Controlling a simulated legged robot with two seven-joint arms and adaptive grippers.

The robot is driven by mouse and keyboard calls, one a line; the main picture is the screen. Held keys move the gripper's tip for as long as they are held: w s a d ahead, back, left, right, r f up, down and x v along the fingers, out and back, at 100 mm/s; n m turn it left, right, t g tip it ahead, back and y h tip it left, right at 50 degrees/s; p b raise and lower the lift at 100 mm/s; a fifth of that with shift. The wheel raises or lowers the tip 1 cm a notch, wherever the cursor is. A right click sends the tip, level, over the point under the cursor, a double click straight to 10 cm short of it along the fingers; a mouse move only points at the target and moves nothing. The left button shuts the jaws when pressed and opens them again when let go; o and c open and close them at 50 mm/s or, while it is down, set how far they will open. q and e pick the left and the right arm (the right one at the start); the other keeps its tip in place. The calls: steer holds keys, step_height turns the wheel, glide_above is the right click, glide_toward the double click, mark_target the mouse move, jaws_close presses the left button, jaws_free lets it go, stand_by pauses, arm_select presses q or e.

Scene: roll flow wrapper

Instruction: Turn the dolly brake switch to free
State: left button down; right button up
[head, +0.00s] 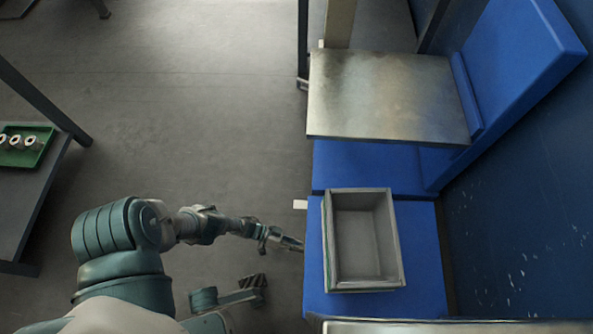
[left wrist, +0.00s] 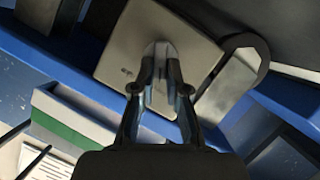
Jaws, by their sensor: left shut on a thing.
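In the left wrist view, a pale grey square plate (left wrist: 118,58) is mounted on the blue machine, with a small rounded light knob (left wrist: 158,48) on it, which I take to be the switch. My left gripper (left wrist: 160,64) has both fingers closed in on this knob, one on each side. In the head view the left gripper (head: 296,244) reaches the left side of the blue machine (head: 313,265); the switch is hidden there. No separate dolly can be made out, and the switch's marking is too small to read.
An open grey bin (head: 331,284) sits on the blue machine beside my left gripper. A metal plate (head: 385,95) lies further back. A green tray (head: 22,158) with white rolls stands on a dark table (head: 30,195) at left. The grey floor (head: 190,110) between is clear.

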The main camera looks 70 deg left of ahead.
arm_select(q)
steer(key=shift+s+f, duration=0.3)
steer(key=shift+s, duration=0.05)
steer(key=c, duration=1.2)
jaws_free()
steer(key=shift+w, duration=0.2)
steer(key=shift+r, duration=0.1)
steer(key=v, duration=1.2)
